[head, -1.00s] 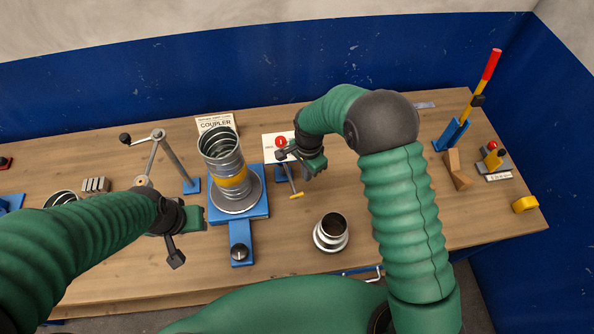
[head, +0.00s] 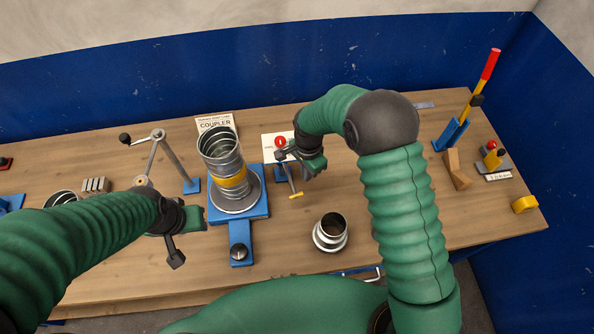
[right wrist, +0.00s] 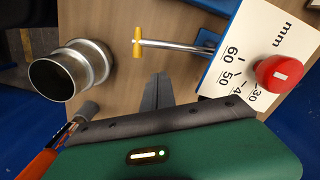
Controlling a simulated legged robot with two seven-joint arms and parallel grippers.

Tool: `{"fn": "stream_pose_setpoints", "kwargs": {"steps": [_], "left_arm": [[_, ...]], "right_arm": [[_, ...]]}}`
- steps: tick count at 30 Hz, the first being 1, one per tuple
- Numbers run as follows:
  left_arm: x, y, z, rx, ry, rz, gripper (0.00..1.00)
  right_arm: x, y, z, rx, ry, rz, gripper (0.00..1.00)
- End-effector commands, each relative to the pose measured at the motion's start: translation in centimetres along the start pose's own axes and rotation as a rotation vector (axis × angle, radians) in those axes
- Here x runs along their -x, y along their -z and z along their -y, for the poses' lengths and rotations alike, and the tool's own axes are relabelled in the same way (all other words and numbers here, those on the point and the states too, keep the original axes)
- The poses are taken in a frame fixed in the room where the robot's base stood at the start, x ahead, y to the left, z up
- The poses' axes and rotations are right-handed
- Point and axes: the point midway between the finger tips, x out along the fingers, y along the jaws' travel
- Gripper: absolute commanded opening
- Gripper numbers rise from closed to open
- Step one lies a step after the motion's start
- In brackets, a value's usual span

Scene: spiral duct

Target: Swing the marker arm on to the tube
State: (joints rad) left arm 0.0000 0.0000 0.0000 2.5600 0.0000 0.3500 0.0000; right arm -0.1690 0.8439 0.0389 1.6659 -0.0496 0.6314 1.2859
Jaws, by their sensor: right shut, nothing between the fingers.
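The tube (head: 222,155) is a ribbed metal spiral duct with a yellow band, standing upright on a blue base (head: 256,212). The marker arm (head: 292,183) is a thin metal rod with a yellow tip (head: 296,195), on a blue post right of the tube. Its yellow tip is apart from the tube and points towards the front. The marker arm (right wrist: 178,45) also shows in the right wrist view. My right gripper (head: 284,154) is shut and empty near the red knob (head: 281,142); its fingers (right wrist: 157,92) are together. My left gripper (head: 178,250) is front left of the tube, its jaw state unclear.
A metal collar (head: 331,232) stands on the front of the bench. A metal post with a crank (head: 172,160) stands left of the tube. A red-topped lever (head: 485,78) stands far right.

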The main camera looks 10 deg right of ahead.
Motion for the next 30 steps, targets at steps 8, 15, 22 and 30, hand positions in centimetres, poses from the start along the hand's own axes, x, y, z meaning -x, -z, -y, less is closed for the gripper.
{"fn": "stream_pose_setpoints", "kwargs": {"steps": [8, 15, 22, 30], "left_arm": [[0.0, 0.0, 0.0, 0.0, 0.0, 0.0, 0.36], [-0.2, -0.1, 0.0, 0.0, 0.0, 0.0, 0.36], [-0.7, -0.2, 0.0, 0.0, 0.0, 0.0, 0.36], [-1.2, -0.3, 0.0, 0.0, 0.0, 0.0, 0.36]], "right_arm": [[0.0, 0.0, 0.0, 0.0, -0.001, 0.0, 0.0], [-0.3, 0.0, 0.0, 0.0, -0.001, 0.0, 0.0], [-1.0, 0.0, 0.0, 0.001, 0.0, 0.0, 0.0], [-1.8, 0.0, 0.0, 0.001, 0.0, 0.0, 0.0]]}}
